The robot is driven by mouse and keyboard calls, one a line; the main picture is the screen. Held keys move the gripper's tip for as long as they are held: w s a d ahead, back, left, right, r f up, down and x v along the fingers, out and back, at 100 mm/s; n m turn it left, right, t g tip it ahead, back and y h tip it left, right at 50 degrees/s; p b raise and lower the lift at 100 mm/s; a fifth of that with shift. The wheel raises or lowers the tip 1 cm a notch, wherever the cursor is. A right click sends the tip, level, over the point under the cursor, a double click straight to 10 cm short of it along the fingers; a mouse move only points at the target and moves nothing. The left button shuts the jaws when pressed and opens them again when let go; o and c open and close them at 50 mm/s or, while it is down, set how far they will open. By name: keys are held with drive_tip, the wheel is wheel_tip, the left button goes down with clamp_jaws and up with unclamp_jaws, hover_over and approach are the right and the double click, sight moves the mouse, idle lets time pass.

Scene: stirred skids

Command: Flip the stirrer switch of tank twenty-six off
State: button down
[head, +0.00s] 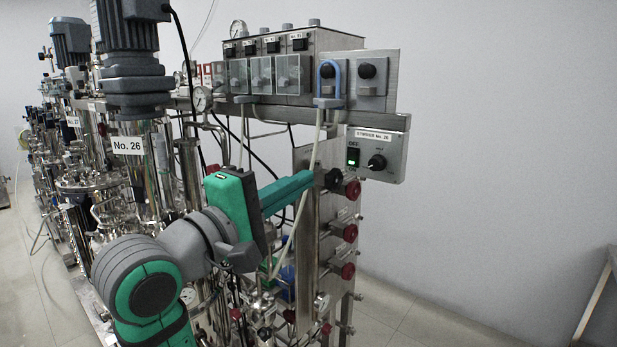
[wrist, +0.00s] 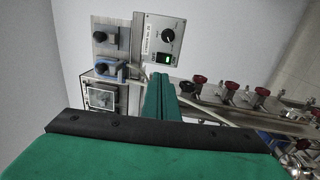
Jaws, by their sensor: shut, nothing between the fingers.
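The stirrer box (head: 396,148) is a grey panel at the right end of the rail; its label appears to read "STIRRER No. 26", though the last digit is blurred. Its rocker switch (head: 353,157) glows green, with small lettering above and below. A black knob (head: 376,162) is to its right. In the wrist view the box (wrist: 150,25) is at the top, its lit switch (wrist: 169,58) just beyond my fingers. My gripper (head: 317,179) is shut and empty, its tips left of and slightly below the switch, apparently apart from it. Tank No. 26 (head: 128,146) stands at left.
Red valve knobs (head: 350,233) line the metal plate below. A pale hose (head: 303,190) runs down close by my fingers.

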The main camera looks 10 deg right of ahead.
sight(350, 154)
drive_tip(key=x, duration=1.2)
drive_tip(key=shift+d, duration=0.1)
